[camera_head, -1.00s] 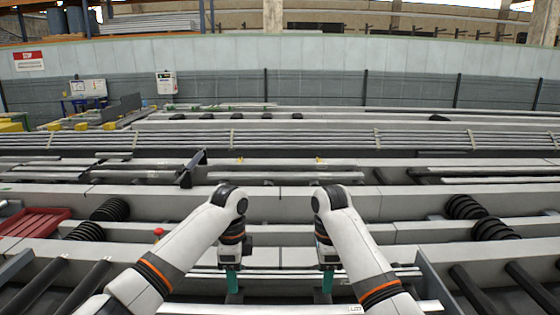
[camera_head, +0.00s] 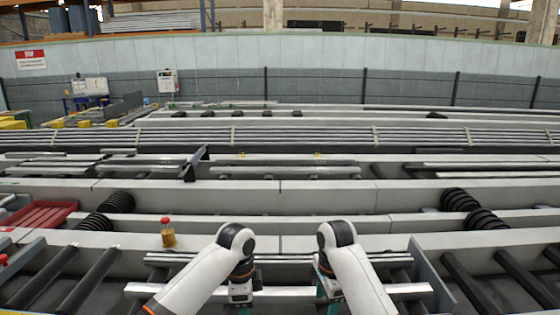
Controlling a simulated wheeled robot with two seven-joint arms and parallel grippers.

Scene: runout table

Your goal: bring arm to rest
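My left gripper (camera_head: 243,300) is low in the picture, left of the middle, pointing down at the light metal bars. My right gripper (camera_head: 330,297) is beside it, right of the middle, also pointing down. I cannot tell whether either is open or shut. A light metal profile (camera_head: 405,291) runs across under both grippers; I cannot tell whether they touch it.
A small bottle with a red cap (camera_head: 168,236) stands on the grey beam left of my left arm. A red tray (camera_head: 42,214) lies at the left. Black rollers (camera_head: 90,277) flank the work area. Black coils (camera_head: 470,206) sit on the beams at right.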

